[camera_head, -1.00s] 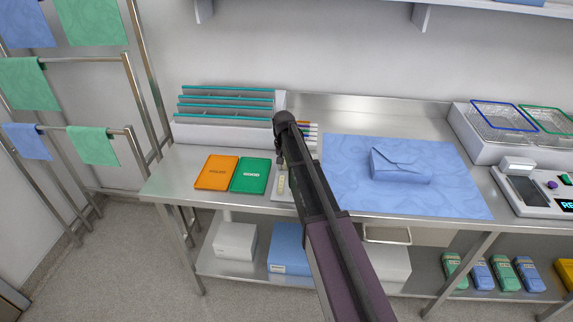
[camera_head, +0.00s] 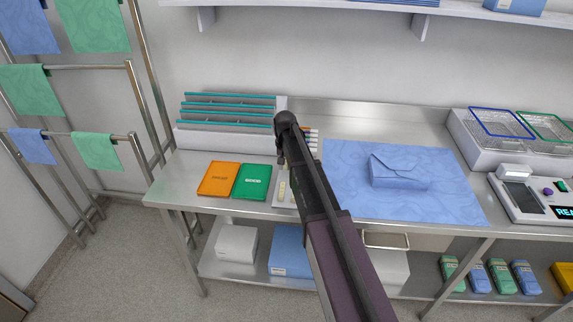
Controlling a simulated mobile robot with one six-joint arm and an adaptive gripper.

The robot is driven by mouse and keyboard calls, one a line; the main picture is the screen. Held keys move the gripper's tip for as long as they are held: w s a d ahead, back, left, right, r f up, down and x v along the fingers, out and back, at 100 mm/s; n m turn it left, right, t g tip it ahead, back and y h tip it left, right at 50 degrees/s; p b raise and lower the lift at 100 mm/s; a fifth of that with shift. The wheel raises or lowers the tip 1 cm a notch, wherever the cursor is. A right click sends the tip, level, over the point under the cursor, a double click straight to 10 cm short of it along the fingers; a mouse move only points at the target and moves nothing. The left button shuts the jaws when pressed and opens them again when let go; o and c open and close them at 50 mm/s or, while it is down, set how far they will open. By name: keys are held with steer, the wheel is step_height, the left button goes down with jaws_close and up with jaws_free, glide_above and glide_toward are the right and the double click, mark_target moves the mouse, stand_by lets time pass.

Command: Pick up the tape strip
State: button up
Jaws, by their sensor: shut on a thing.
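My gripper (camera_head: 281,161) is over the small pale plate (camera_head: 284,204) near the front of the steel bench, largely hidden behind my dark arm. Pale cream tape strips (camera_head: 283,189) show just below the fingers, over the plate. The gripper is shut on a tape strip, though the grip itself is small and partly hidden. I cannot tell how far the held strip is above the plate.
An orange folder (camera_head: 218,179) and a green folder (camera_head: 253,182) lie left of the plate. A grey rack with teal dividers (camera_head: 228,120) stands behind. A blue wrap sheet (camera_head: 440,205) with a folded blue pouch (camera_head: 410,168) lies to the right. Coloured markers (camera_head: 311,138) are close behind my arm.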

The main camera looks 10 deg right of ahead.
steer(key=s, duration=0.5)
steer(key=s+r, duration=0.1)
steer(key=s, duration=0.4)
steer(key=s+p, duration=0.1)
steer(key=s, duration=0.4)
steer(key=shift+s+a+r, duration=0.15)
steer(key=shift+a, duration=0.15)
